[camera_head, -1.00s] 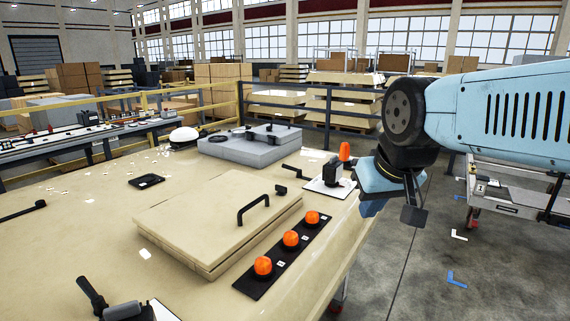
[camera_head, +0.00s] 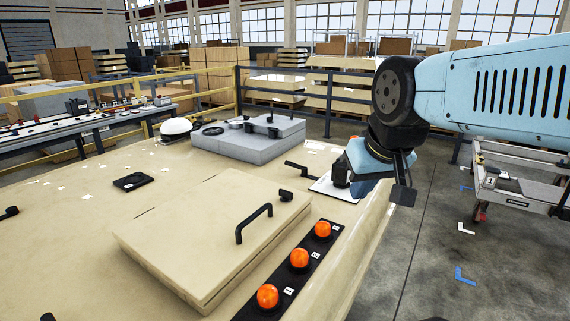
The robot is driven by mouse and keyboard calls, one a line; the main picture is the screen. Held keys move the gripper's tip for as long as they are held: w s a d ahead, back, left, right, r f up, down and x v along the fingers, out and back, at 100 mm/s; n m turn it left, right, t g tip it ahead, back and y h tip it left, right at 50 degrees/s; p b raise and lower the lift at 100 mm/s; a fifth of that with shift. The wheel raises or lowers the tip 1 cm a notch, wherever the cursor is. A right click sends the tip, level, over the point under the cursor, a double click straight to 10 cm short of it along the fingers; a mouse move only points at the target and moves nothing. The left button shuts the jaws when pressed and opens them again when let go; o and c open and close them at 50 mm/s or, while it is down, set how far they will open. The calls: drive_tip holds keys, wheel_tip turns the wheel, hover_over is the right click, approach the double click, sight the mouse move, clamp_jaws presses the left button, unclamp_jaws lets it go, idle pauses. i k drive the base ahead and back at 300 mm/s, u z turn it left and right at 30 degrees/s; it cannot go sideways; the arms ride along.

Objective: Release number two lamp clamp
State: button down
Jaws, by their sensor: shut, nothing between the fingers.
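Three orange lamps sit in a row on a black strip (camera_head: 283,283): a near one (camera_head: 267,296), a middle one (camera_head: 299,258) and a far one (camera_head: 322,229). Small white labels lie beside them, too small to read. Beyond them, a white plate (camera_head: 330,192) carries a black clamp-like block (camera_head: 341,174), with a black lever (camera_head: 301,169) to its left. I cannot tell which lamp this fixture belongs to. My gripper (camera_head: 372,188) is shut and empty. It hangs just right of the block in the picture and overlaps the plate's right side; contact is unclear.
A beige hatch (camera_head: 200,225) with a black handle (camera_head: 253,223) fills the middle of the beige deck. A grey box (camera_head: 245,145) and white dome (camera_head: 175,127) stand behind. Open floor (camera_head: 425,250) and a trolley (camera_head: 520,190) lie to the right.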

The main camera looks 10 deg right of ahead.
sight(304, 170)
drive_tip(key=u, duration=0.1)
drive_tip(key=k, duration=0.9)
drive_tip(key=z, duration=0.2)
drive_tip(key=i, duration=0.9)
drive_tip(key=u, duration=0.15)
drive_tip(key=k, duration=0.65)
drive_tip(key=z, duration=0.3)
drive_tip(key=i, duration=0.6)
drive_tip(key=z, duration=0.6)
drive_tip(key=i, duration=0.7)
drive_tip(key=u, duration=0.45)
